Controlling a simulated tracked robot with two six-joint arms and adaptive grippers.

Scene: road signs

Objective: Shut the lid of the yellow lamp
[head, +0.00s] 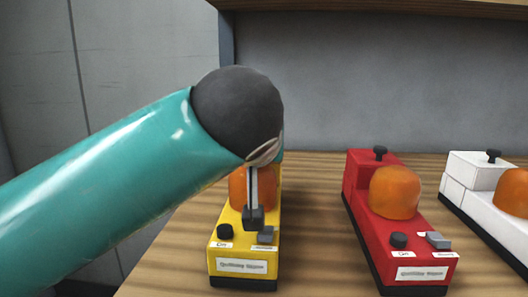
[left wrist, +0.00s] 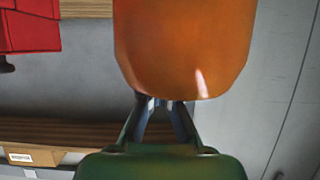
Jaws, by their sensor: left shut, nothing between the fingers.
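The yellow lamp (head: 244,266) stands on the wooden shelf, with an orange dome (head: 238,188), a dark round knob (head: 225,232) and a grey switch (head: 266,236) on its front. My left gripper (head: 253,218) is shut and empty, pointing down in front of the dome and just above the knob and switch. In the left wrist view, its fingertips (left wrist: 160,103) meet at the edge of the large orange dome (left wrist: 185,50); I cannot tell if they touch. My left wrist hides the lamp's back part and its lid. My right gripper is not in view.
A red lamp (head: 363,191) stands to the right, with bare shelf (head: 312,225) between it and the yellow one. A white lamp (head: 470,165) stands further right. A grey wall (head: 400,80) rises behind, and a wooden board (head: 420,8) overhangs at the top.

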